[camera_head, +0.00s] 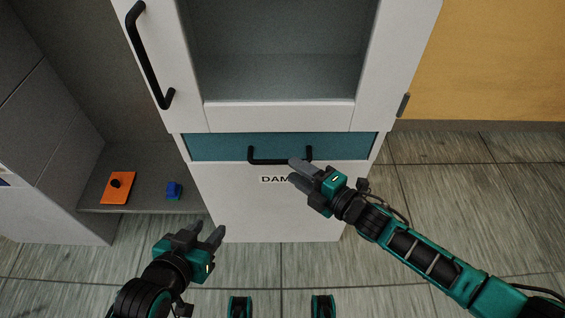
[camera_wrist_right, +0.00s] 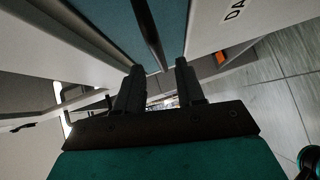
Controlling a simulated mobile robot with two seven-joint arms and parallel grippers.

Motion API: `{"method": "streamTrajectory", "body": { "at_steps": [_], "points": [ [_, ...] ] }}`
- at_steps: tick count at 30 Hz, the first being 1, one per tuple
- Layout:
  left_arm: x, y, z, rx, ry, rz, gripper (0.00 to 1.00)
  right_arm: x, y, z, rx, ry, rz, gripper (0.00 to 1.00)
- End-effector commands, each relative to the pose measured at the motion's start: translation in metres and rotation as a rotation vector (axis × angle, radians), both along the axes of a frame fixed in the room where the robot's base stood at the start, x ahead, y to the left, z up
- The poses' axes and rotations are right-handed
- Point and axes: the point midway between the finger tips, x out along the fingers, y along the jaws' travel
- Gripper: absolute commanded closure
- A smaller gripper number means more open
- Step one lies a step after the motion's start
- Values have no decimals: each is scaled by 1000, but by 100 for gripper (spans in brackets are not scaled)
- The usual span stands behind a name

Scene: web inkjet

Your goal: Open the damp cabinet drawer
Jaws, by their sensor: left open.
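The damp cabinet (camera_head: 220,200) is white, with a teal drawer front (camera_head: 215,146) below a glass door. The drawer looks shut, its front level with the cabinet. A black bar handle (camera_head: 265,161) runs across it. My right gripper (camera_head: 294,171) is open at the right part of the handle and hides some of it. In the right wrist view, the handle (camera_wrist_right: 148,35) runs toward the gap between the open fingers (camera_wrist_right: 160,82); I cannot tell whether they touch it. My left gripper (camera_head: 207,232) is open and empty, low in front of the cabinet.
The glass door (camera_head: 280,50) above has a tall black handle (camera_head: 149,60). A label (camera_head: 274,180) reading "DAM", partly covered, is below the drawer. On a grey shelf to the left are an orange item (camera_head: 119,188) and a blue item (camera_head: 174,191). Tiled floor (camera_head: 470,190) at right is clear.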

Motion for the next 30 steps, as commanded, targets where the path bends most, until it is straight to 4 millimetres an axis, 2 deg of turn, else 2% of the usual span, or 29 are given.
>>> {"method": "streamTrajectory", "body": {
  "at_steps": [3,9,21,30],
  "points": [
    [0,0,-9,0,0,0,57,17,17,-5,2,-1,0,62],
    [0,0,-15,1,0,1,57,33,34,-7,1,0,0,62],
    [4,0,-13,-3,-8,3,57,38,39,-8,0,2,-1,62],
    [5,-1,-12,-6,-11,6,57,38,38,-8,1,1,-1,90]
  ]
}}
